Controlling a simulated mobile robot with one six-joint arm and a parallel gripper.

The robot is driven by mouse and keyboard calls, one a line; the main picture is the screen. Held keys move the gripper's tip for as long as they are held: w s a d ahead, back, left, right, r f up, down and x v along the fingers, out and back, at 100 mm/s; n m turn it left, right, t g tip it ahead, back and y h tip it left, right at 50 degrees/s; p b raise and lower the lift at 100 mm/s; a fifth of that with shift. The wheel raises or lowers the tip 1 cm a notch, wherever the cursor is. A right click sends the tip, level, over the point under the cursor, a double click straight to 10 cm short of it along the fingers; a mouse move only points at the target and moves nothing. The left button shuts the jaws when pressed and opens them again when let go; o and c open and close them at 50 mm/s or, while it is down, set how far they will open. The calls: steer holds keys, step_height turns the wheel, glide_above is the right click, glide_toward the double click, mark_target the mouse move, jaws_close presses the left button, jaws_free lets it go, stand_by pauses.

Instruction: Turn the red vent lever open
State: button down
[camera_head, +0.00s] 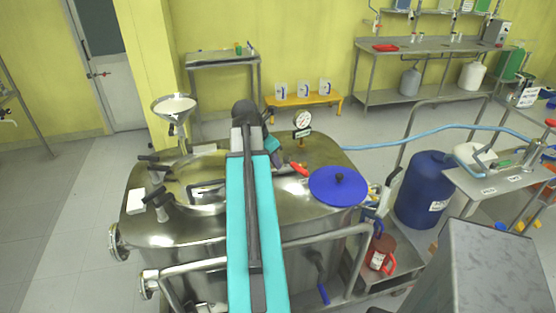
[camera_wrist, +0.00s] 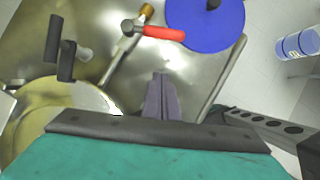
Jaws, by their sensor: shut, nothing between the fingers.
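The red vent lever (camera_head: 299,169) sits on top of the steel reactor (camera_head: 150,226), just left of the round blue lid (camera_head: 338,186). In the wrist view the lever (camera_wrist: 163,33) points right from a metal valve with a brass-coloured end (camera_wrist: 149,11), towards the blue lid (camera_wrist: 210,28). My gripper (camera_wrist: 160,76) shows as two dark fingers pressed together, shut and empty. Its tips are below the lever in the wrist picture, with a visible gap between them. In the head view my arm reaches over the reactor, and the fingers cannot be made out.
A pressure gauge (camera_head: 302,119) stands behind the lever. A blue drum (camera_head: 424,188) stands to the right.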

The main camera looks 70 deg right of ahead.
mark_target(295, 166)
steer(key=p+x, duration=0.1)
steer(key=x, duration=0.7)
steer(key=shift+s+f+p, duration=0.1)
steer(key=shift+f+p, duration=0.05)
steer(key=shift+p, duration=0.25)
steer(key=shift+s+d, duration=0.1)
steer(key=shift+d, duration=0.25)
steer(key=shift+s+d+p, duration=0.4)
steer(key=shift+d+p, duration=0.05)
steer(key=shift+d, duration=0.3)
steer(key=shift+s+d+p, duration=0.4)
steer(key=shift+s+d, duration=0.05)
steer(key=shift+d, duration=0.3)
